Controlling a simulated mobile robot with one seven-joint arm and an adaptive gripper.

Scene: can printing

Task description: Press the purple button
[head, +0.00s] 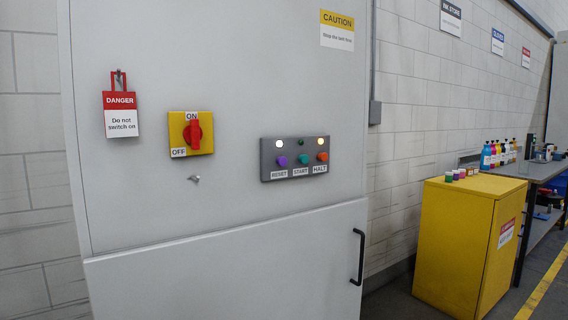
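The purple button (282,161) sits at the left of a grey control panel (272,174) on the front of a large light-grey cabinet (240,85). A label reading RESET (279,174) is below it. To its right are a green button (303,158) labelled START and an orange-red button (322,156) labelled HALT. A lit lamp (279,143) is above the purple button, another lit lamp (320,141) is above HALT, and a dark lamp is between them. My gripper is not in view.
A yellow and red rotary switch (191,134) and a hanging DANGER tag (120,113) are left of the panel. A black handle (358,257) sticks out from the lower door. A yellow cabinet (455,243) and a bench (536,172) with bottles stand at right.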

